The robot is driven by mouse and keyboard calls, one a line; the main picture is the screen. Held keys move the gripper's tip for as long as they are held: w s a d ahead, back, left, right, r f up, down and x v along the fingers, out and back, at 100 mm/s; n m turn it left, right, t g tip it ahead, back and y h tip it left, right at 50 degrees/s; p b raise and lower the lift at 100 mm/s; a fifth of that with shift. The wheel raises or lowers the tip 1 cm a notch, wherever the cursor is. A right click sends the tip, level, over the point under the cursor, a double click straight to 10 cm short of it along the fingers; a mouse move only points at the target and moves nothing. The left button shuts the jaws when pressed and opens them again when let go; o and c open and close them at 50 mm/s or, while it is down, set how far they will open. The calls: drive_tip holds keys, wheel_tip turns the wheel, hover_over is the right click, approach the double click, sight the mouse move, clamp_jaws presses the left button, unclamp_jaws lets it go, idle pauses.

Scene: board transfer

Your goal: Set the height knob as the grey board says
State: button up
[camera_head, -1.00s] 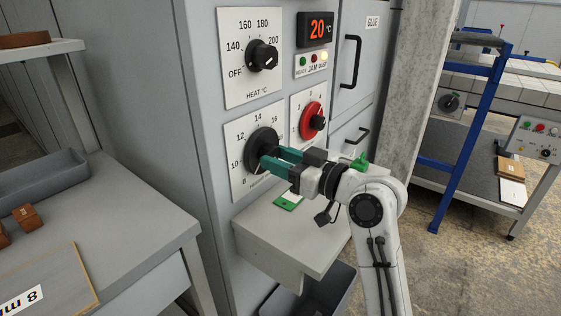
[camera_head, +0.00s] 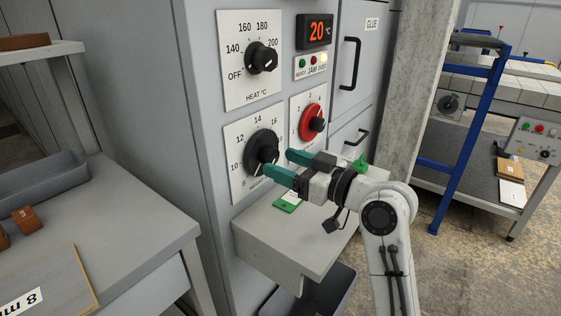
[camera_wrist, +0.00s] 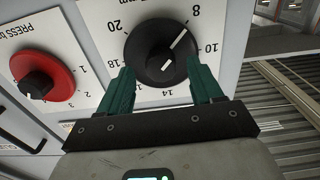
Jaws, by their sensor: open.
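The height knob (camera_head: 262,150) is a black dial on a white plate numbered from 8 up, on the grey machine. In the wrist view, turned about, the knob (camera_wrist: 160,52) has its white line pointing toward the 8. The grey board (camera_head: 55,277) lies on the left table, its white label reading 8 and a cut-off unit. My gripper (camera_head: 278,164) is open and empty, its green fingers just in front of the knob and seemingly apart from it. In the wrist view my gripper (camera_wrist: 160,66) has one finger toward each side of the knob.
The red press knob (camera_head: 312,121) is close right of the height knob; the heat knob (camera_head: 261,57) is above. A grey shelf (camera_head: 290,240) juts out below with a green-and-white tag (camera_head: 287,204). A bin (camera_head: 330,290) stands underneath.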

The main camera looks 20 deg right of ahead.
drive_tip(key=v, duration=0.9)
idle(0.3)
